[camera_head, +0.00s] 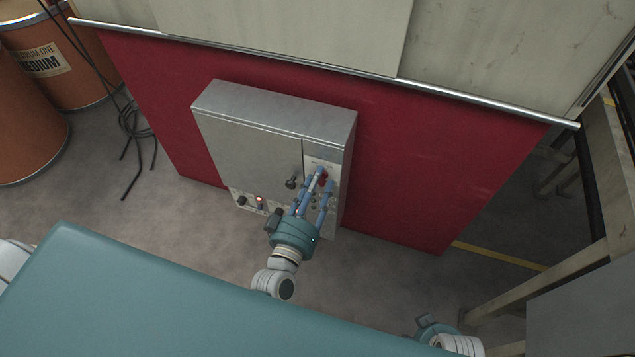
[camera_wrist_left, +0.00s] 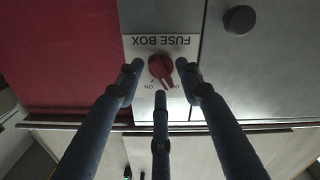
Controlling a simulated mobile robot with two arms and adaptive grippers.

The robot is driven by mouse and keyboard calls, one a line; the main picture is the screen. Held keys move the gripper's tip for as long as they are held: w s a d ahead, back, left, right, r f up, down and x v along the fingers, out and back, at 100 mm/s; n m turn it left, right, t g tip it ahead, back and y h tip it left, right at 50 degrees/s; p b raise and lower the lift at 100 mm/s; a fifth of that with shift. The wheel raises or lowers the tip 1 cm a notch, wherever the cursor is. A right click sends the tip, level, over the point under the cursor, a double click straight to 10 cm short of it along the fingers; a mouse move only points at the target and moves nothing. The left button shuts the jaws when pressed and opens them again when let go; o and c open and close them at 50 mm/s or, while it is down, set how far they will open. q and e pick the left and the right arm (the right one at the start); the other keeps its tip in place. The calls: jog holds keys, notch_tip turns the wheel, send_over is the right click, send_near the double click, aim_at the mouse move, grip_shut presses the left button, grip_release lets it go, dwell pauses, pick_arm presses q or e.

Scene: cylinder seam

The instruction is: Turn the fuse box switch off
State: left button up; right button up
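The grey metal fuse box (camera_head: 255,135) is mounted on a red wall panel. Its red rotary switch (camera_wrist_left: 160,67) sits on a white plate marked FUSE BOX, with ON lettering and a second, partly covered mark; the plate appears upside down in the left wrist view. My left gripper (camera_head: 318,182) reaches the box's right section. In the left wrist view its blue fingers (camera_wrist_left: 160,78) are spread around the switch, two beside it and one below. They look open, and I cannot tell whether they touch it. My right gripper (camera_head: 430,327) shows only partly at the bottom, its fingers hidden.
A dark round knob (camera_wrist_left: 239,19) is on the box door beside the switch plate. Small controls (camera_head: 260,203) line the box's lower edge. Orange drums (camera_head: 60,60) and black cables (camera_head: 135,125) are at the left. A metal frame (camera_head: 560,270) stands at the right.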

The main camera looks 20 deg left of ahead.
pick_arm(q)
jog(key=s, duration=1.2)
jog(key=shift+a, duration=0.2)
